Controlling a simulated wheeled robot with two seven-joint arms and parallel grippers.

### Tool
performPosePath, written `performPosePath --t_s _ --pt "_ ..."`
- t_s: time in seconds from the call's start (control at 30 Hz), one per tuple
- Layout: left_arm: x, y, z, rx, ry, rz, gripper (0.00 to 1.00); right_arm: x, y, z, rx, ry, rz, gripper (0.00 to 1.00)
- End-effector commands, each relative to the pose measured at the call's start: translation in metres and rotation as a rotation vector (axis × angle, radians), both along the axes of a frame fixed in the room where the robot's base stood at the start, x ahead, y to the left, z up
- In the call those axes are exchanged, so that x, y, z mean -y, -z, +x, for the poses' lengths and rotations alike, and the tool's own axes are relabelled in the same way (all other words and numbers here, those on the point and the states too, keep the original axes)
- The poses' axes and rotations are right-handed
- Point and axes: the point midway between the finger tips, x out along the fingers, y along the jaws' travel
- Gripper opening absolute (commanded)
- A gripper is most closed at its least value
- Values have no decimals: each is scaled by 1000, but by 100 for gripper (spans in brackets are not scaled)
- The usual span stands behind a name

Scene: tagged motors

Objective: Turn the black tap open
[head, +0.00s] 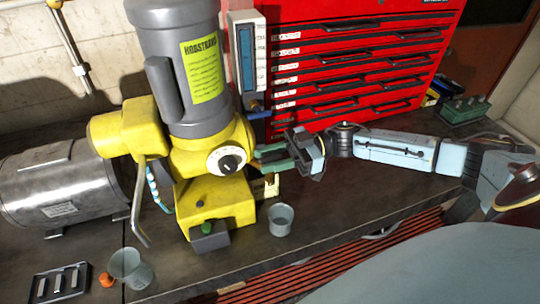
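A white round dial with a black knob (229,163) at its centre sits on the front of the yellow motor housing in the head view. It is the closest match I see to the black tap. I cannot tell its setting. My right gripper (264,158) points left, with its dark green fingers just to the right of the dial. They look apart from the knob. The fingers overlap in this view, so I cannot tell whether they are open or shut. I see nothing clearly held. My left gripper is not in view.
The grey-topped yellow motor (185,75) stands on the dark bench. A silver motor (62,187) lies left, and a red tool chest (350,60) stands behind. Grey cups (281,222) (131,268) and a black tray (58,283) are in front. The bench right of the near cup is clear.

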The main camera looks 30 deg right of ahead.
Motion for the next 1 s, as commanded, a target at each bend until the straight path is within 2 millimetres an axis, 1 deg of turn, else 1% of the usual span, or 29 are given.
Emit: performPosePath --t_s 0.2,0.23,0.4,0.47,0.5,0.77,0.87,1.0 --pt "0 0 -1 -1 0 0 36 -1 0 0 0 0 0 34" --pt "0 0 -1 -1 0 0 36 -1 0 0 0 -1 0 32" --pt "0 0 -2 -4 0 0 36 -1 0 0 0 -1 0 10" --pt "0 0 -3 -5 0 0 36 -1 0 0 0 -1 0 2" --pt "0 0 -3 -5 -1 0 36 0 0 0 0 -1 0 0" --pt "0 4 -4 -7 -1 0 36 0 0 0 2 -16 1 0" --pt "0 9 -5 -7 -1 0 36 0 2 0 1 -44 1 0" --pt "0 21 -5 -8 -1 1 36 0 3 1 4 -115 1 0"
